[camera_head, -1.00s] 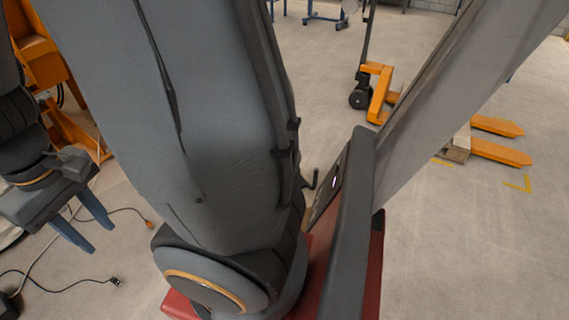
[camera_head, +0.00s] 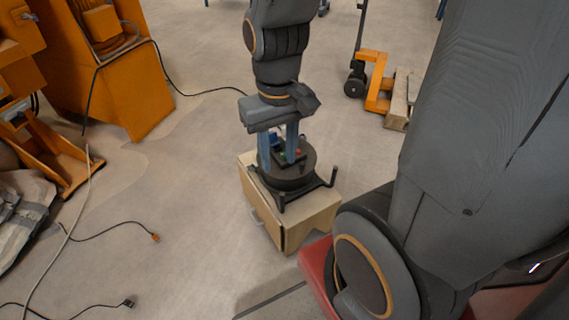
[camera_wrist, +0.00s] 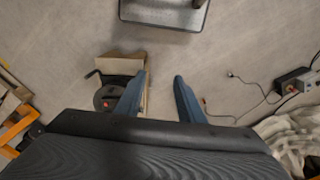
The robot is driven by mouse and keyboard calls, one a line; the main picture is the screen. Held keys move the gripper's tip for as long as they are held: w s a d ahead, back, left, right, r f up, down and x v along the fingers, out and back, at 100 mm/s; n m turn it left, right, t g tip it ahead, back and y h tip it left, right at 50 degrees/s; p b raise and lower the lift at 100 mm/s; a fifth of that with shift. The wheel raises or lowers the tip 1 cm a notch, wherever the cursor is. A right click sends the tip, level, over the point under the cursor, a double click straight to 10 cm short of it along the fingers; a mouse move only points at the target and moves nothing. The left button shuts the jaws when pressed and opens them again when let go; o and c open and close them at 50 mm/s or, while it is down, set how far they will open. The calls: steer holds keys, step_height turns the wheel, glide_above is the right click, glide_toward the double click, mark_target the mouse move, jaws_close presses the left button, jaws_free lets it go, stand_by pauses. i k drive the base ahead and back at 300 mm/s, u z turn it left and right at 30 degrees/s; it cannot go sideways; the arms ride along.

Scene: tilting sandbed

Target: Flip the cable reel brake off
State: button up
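A black round device (camera_head: 291,176), which may be the cable reel, sits on a cardboard box (camera_head: 262,210). It has dark arms or feet at its edge and small red and green parts on top. It also shows in the wrist view (camera_wrist: 103,102) with a red spot and a bent black handle. I cannot make out a brake lever. My gripper (camera_head: 279,162) has two blue fingers, apart, with nothing held between them. In the head view they overlap the device. In the wrist view my gripper (camera_wrist: 160,77) is open and the device lies left of and partly behind the left finger.
Orange machines (camera_head: 125,85) stand at the left. A pallet jack (camera_head: 374,82) stands behind at the right. Cables (camera_head: 105,232) lie on the floor at the left. A dark-rimmed grey platform (camera_wrist: 165,12) shows in the wrist view.

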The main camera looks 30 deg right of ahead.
mark_target(251, 168)
steer(key=z, duration=0.1)
steer(key=k, duration=0.5)
steer(key=u, duration=2.25)
steer(key=i, duration=1.45)
steer(key=z, duration=2.1)
